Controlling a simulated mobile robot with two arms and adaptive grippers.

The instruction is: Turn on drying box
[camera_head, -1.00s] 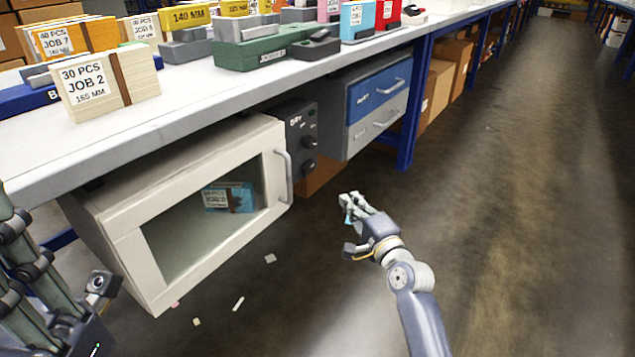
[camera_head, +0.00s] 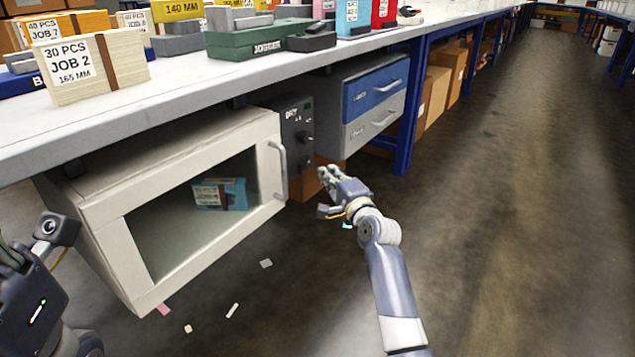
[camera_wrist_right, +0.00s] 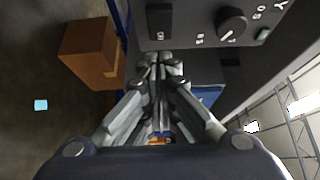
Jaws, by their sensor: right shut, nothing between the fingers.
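The white drying box (camera_head: 110,202) hangs under the bench with its windowed door closed. A labelled blue pack (camera_head: 235,194) shows behind the glass. Its dark control panel (camera_head: 291,125), marked DRY, is right of the door handle. In the right wrist view the panel (camera_wrist_right: 190,25) is close, with a round knob (camera_wrist_right: 231,22) and a dark rectangular part (camera_wrist_right: 159,20). My right gripper (camera_head: 324,172) is shut and empty, right of and below the panel. It also shows in the wrist view (camera_wrist_right: 160,58), and I cannot tell whether it touches the panel.
A blue and grey drawer unit (camera_head: 362,105) hangs right of the panel. A cardboard box (camera_head: 308,181) stands below and behind it. A blue table leg (camera_head: 408,125) is further right. The aisle floor is open; paper scraps (camera_head: 232,311) lie by the door.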

